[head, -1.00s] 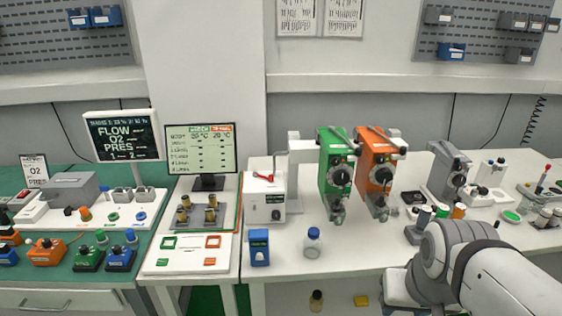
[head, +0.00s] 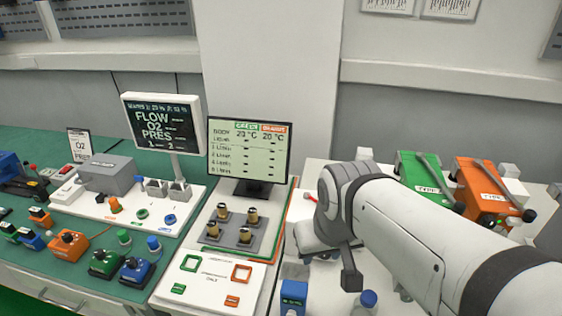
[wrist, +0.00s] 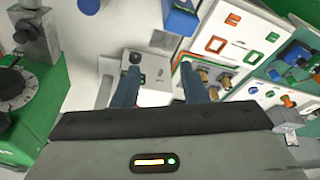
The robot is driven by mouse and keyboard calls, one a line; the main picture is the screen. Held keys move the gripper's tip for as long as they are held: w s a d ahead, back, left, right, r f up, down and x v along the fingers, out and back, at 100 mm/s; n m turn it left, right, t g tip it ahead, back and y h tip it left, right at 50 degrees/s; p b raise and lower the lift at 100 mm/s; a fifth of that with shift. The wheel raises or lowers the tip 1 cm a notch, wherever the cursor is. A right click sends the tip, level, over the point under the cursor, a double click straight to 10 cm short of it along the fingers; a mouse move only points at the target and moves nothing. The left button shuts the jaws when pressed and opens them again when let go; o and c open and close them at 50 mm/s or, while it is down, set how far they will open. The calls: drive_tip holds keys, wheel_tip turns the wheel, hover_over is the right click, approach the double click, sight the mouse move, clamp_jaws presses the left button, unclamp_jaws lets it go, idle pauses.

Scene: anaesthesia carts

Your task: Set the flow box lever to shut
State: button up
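The flow box (wrist: 154,72) is a pale box on the white bench, with a dark knob on its face in the wrist view. In the head view my arm hides most of it. A small piece of its red lever (head: 311,197) shows just left of my arm; I cannot tell its setting. In the wrist view my gripper (wrist: 159,66) is open, its two dark fingers apart, with the box seen between and beyond them. Nothing is held. Whether a finger touches the box cannot be told.
A green vaporizer (head: 424,180) and an orange one (head: 490,192) stand right of my arm. A monitor (head: 249,155) stands left. A blue box (head: 293,297) and a blue-capped bottle (head: 366,303) are at the front. The green device (wrist: 30,115) is close at left in the wrist view.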

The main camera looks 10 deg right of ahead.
drive_tip(key=w+d+f+m+t+h+b, duration=0.1)
drive_tip(key=w+d+b, duration=0.25)
drive_tip(key=w, duration=0.65)
drive_tip(key=w+d+f+m+b, duration=0.25)
drive_tip(key=w+d, duration=0.25)
drive_tip(key=w, duration=0.4)
drive_tip(key=shift+n, duration=0.35)
drive_tip(key=x, duration=0.6)
drive_tip(key=shift+w+d+f, duration=0.15)
drive_tip(key=shift+w, duration=0.2)
clamp_jaws()
